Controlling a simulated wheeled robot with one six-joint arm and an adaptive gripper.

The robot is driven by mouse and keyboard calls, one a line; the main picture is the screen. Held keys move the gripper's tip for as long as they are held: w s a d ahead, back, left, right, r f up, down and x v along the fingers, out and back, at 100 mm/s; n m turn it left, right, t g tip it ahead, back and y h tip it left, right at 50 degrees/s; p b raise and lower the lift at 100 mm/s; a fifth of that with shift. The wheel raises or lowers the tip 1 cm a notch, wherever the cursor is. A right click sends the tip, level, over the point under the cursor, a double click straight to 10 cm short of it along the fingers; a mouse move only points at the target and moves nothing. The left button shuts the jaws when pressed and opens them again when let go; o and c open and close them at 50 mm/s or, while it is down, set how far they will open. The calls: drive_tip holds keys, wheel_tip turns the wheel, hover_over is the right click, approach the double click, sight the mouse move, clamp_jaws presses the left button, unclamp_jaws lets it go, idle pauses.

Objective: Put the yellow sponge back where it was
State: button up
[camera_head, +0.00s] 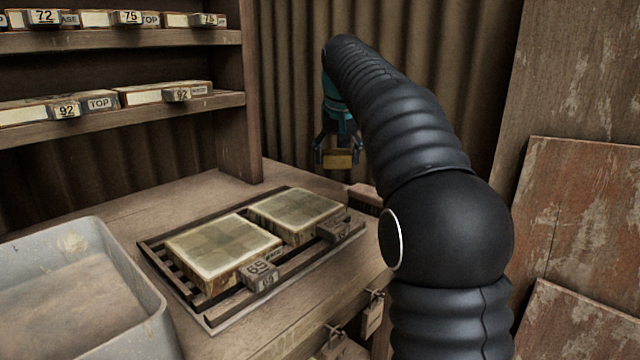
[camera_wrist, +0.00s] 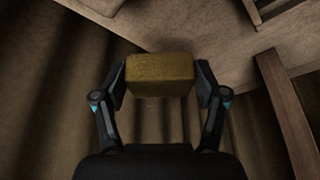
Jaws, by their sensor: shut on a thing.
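The yellow sponge (camera_head: 338,160) is a small block held between the fingers of my gripper (camera_head: 337,147), in front of the corrugated back wall and above the far end of the bench. In the wrist view the sponge (camera_wrist: 160,76) sits squarely between both fingertips of my gripper (camera_wrist: 161,84), which touch its two ends. The sponge appears clear of the bench top.
A slatted rack (camera_head: 205,318) with two tiles (camera_head: 222,247) stands on the bench (camera_head: 120,222). A grey tub (camera_head: 150,313) is at the front left. Shelves (camera_head: 120,38) with labelled blocks are at the back left. A reddish block (camera_head: 366,193) is partly hidden behind my arm.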

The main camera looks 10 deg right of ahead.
sight(320, 192)
drive_tip(key=a, duration=0.1)
drive_tip(key=w+a+f, duration=0.1)
drive_tip(key=a+f, duration=0.1)
drive_tip(key=shift+w+a+f, duration=0.25)
drive_tip(key=shift+w, duration=0.1)
drive_tip(key=shift+f+b, duration=0.65)
drive_tip(key=shift+f, duration=1.3)
drive_tip(key=shift+f, duration=0.15)
drive_tip(key=o, duration=1.1)
drive_tip(key=p+v, duration=0.2)
drive_tip(key=v, duration=1)
